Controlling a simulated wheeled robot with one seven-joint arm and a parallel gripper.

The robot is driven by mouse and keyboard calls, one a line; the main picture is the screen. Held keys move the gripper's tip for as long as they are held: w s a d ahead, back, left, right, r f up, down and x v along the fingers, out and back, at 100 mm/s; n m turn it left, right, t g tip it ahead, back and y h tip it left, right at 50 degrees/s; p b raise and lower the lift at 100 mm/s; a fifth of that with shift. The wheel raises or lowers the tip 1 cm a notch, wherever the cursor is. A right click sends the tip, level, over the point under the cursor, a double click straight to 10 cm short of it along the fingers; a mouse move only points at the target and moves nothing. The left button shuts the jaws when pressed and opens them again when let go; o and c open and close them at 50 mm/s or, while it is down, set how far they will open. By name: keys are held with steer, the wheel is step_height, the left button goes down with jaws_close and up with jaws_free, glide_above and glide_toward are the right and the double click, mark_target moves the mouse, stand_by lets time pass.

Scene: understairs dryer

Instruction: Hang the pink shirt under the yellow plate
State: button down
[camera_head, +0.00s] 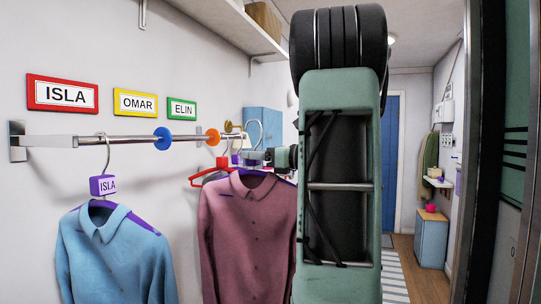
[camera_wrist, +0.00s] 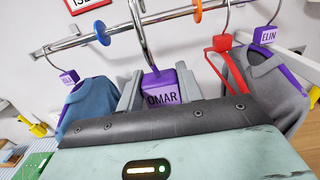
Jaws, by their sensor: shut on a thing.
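The pink shirt (camera_head: 248,225) hangs upright on a purple hanger at picture centre in the head view. My gripper (camera_head: 262,156), partly hidden by my arm, is shut on its purple block. In the wrist view my gripper (camera_wrist: 158,92) holds this block (camera_wrist: 165,88), marked OMAR, with the metal hook rising above. The hook appears in front of the rail (camera_wrist: 75,42); I cannot tell whether it touches. The yellow plate (camera_head: 135,102), reading OMAR, is on the wall above the rail (camera_head: 125,139), left of the shirt. The shirt is hidden in the wrist view.
A blue shirt (camera_head: 115,255) hangs at the rail's left. A blue disc (camera_head: 163,138) and an orange disc (camera_head: 213,136) sit on the rail. A red hanger (camera_wrist: 222,50) and a grey shirt (camera_wrist: 275,95) hang to the right. A shelf (camera_head: 225,22) is above.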

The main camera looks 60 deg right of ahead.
steer(key=w+f+b, duration=0.1)
steer(key=w+b, duration=0.1)
steer(key=w, duration=0.7)
steer(key=w+a+f+b, duration=0.1)
steer(key=w+b, duration=0.1)
steer(key=w, duration=0.8)
steer(key=shift+a+f, duration=0.25)
steer(key=shift+f, duration=0.15)
steer(key=c, duration=0.9)
jaws_free()
steer(key=shift+o, duration=0.2)
steer(key=s+b, duration=0.1)
steer(key=s, duration=0.4)
steer(key=s+d+b, duration=0.1)
steer(key=s+b, duration=0.1)
steer(key=s, duration=0.4)
steer(key=s+b, duration=0.1)
steer(key=s, duration=0.5)
steer(key=shift+s+d+f, duration=0.15)
steer(key=shift+s+d, duration=0.05)
